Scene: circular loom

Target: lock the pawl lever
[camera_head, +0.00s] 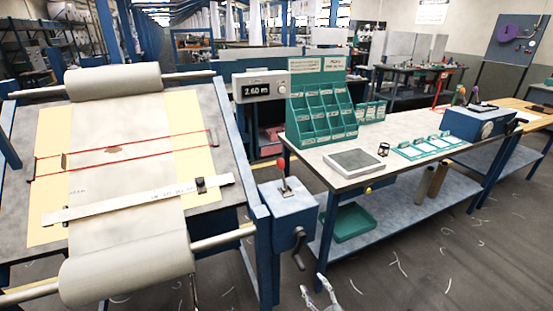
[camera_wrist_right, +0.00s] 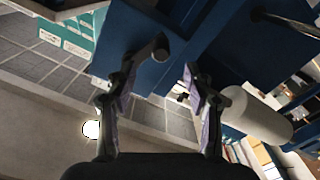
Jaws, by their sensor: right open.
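The pawl lever (camera_head: 283,176) has a red knob and stands tilted on top of a blue box (camera_head: 291,207) between the inspection frame and the workbench. A dark crank handle (camera_head: 299,248) hangs on the box's front. My right gripper (camera_head: 321,284) is at the bottom edge of the head view, below and apart from the box, open and empty. In the right wrist view, its fingers (camera_wrist_right: 157,84) are spread, with a dark handle (camera_wrist_right: 147,58) and blue housing beyond them. I cannot make out the red knob there. My left gripper is not in view.
The fabric frame (camera_head: 226,125) with its rollers (camera_head: 125,268) stands left of the box. The workbench (camera_head: 325,179) with a green bin rack (camera_head: 320,110) stands right. A green tray (camera_head: 347,222) lies on its lower shelf. Floor right of my gripper is clear.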

